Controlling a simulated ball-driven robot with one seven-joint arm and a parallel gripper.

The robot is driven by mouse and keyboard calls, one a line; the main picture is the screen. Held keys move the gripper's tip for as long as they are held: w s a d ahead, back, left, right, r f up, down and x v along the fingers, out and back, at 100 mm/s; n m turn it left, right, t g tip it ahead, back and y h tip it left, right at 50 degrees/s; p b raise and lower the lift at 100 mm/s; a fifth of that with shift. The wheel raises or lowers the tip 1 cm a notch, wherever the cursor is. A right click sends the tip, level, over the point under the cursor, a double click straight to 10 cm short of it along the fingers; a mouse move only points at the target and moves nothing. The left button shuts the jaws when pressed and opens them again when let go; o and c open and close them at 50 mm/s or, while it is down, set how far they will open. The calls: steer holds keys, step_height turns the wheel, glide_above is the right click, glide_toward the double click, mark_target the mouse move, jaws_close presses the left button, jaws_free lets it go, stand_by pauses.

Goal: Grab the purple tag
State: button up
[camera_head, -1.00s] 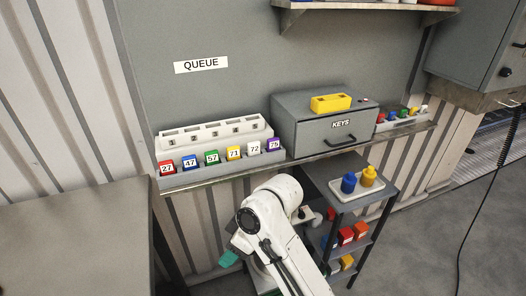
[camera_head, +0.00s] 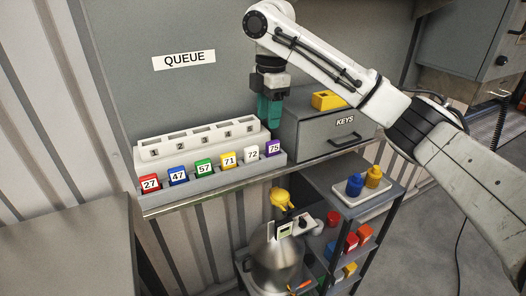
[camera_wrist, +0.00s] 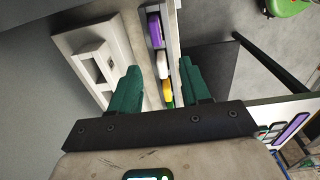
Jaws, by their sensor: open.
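The purple tag (camera_head: 273,148), marked 75, stands at the right end of the row of tags in the grey tray under the QUEUE sign. In the wrist view the purple tag (camera_wrist: 155,31) shows at the top, beyond my fingertips. My gripper (camera_head: 270,112) points down above the right end of the rack, over the purple tag and apart from it. In the wrist view my gripper (camera_wrist: 162,80) has its two green fingers apart with nothing held between them.
A white slotted rack (camera_head: 200,137) stands behind the tags. Next to the purple tag are the white 72 tag (camera_head: 251,153) and the yellow 71 tag (camera_head: 229,160). The grey KEYS box (camera_head: 335,128) stands close on the right. A metal pot (camera_head: 275,265) is below the shelf.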

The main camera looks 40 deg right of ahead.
steer(key=shift+d+r, duration=0.4)
steer(key=shift+d, duration=0.6)
glide_above(273, 141)
step_height(273, 141, down, 5)
steer(key=shift+d, duration=0.1)
steer(key=shift+f, duration=2.75)
jaws_close()
